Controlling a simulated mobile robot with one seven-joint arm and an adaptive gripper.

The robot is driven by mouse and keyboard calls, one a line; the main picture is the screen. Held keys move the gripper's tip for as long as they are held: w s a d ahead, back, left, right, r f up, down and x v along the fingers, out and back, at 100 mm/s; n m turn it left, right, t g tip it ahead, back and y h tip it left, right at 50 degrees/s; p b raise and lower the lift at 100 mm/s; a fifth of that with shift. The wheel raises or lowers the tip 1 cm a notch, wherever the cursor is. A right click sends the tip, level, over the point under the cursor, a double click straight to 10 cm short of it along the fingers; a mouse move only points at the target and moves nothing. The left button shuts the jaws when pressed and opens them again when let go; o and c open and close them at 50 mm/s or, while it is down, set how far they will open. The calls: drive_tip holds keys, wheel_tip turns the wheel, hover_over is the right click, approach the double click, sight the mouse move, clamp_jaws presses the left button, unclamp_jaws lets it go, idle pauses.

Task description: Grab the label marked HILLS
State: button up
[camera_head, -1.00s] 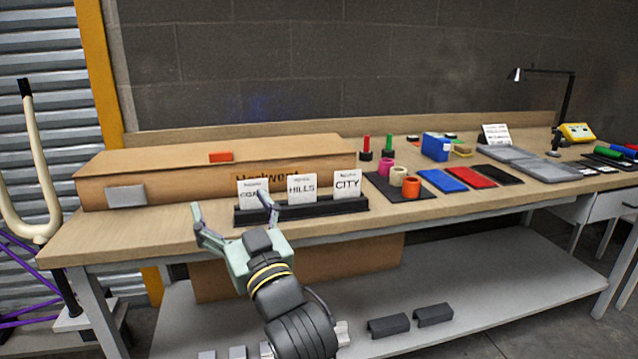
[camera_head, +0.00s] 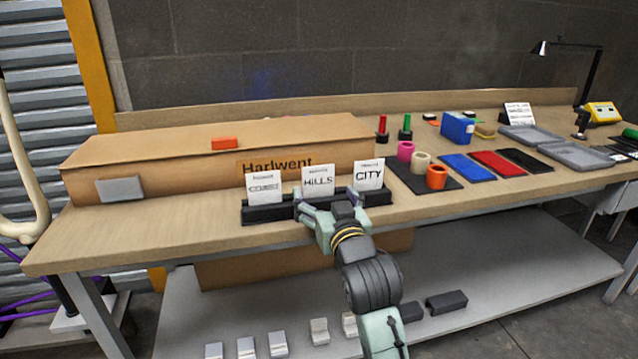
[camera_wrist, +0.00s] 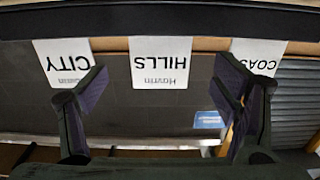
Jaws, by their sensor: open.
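The white HILLS label (camera_head: 318,181) stands in the middle of a black holder (camera_head: 262,213) near the front edge of the bench. The COAST label (camera_head: 264,186) stands left of it and the CITY label (camera_head: 369,174) right of it. My gripper (camera_head: 325,197) is open in front of the holder, its fingers apart at either side of the HILLS label. In the wrist view the HILLS label (camera_wrist: 160,62) appears upside down, midway between the spread fingers (camera_wrist: 160,92), with a gap on each side. The fingers partly overlap the CITY label (camera_wrist: 64,64) and the COAST label (camera_wrist: 258,55).
A long cardboard box (camera_head: 200,165) lies behind the holder, with an orange block (camera_head: 224,143) on top. A dark mat with coloured rings (camera_head: 437,177) and coloured plates (camera_head: 465,167) are to the right. Grey blocks (camera_head: 278,344) sit on the lower shelf (camera_head: 500,270).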

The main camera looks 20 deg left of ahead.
sight(318, 182)
drive_tip(key=p+x, duration=0.1)
drive_tip(key=x, duration=0.4)
drive_tip(key=shift+r+p, duration=0.2)
drive_tip(key=shift+p, duration=0.2)
drive_tip(key=shift+w+a+f, duration=0.1)
drive_tip(key=shift+w+a, duration=0.15)
drive_tip(key=shift+w, duration=0.05)
drive_tip(key=c, duration=0.9)
drive_tip(key=shift+o, duration=0.2)
